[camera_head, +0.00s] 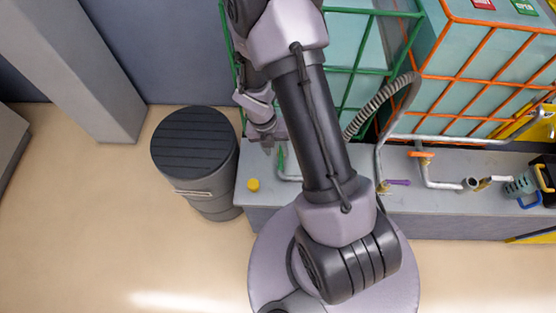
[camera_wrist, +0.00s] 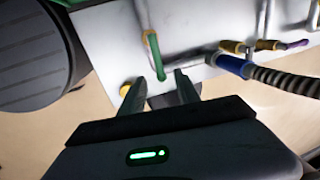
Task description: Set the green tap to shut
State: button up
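The green tap (camera_head: 281,159) is a slim green lever at the left end of the grey bench, partly hidden by my arm in the head view. In the wrist view its green lever (camera_wrist: 153,54) runs toward me, with its near end between and just beyond my fingertips. In the head view my gripper (camera_head: 267,146) is just left of the tap. I cannot tell whether either finger touches it.
A yellow knob (camera_head: 254,185) sits on the bench (camera_head: 258,168). A dark ribbed drum (camera_head: 195,150) stands to the left. A corrugated hose (camera_head: 378,100), an orange tap (camera_head: 421,155) and a purple lever (camera_head: 398,182) are to the right. Green-framed and orange-framed tanks stand behind.

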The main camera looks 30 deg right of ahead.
aim_at(280, 159)
jog(key=f+b, duration=0.1)
jog(key=f, duration=0.1)
jog(key=f+b, duration=0.1)
jog(key=f, duration=0.1)
jog(key=d+f, duration=0.1)
jog(key=f, duration=0.1)
jog(key=shift+s+b, duration=0.3)
jog(key=shift+b, duration=0.1)
grip_shut()
dwell(0.9)
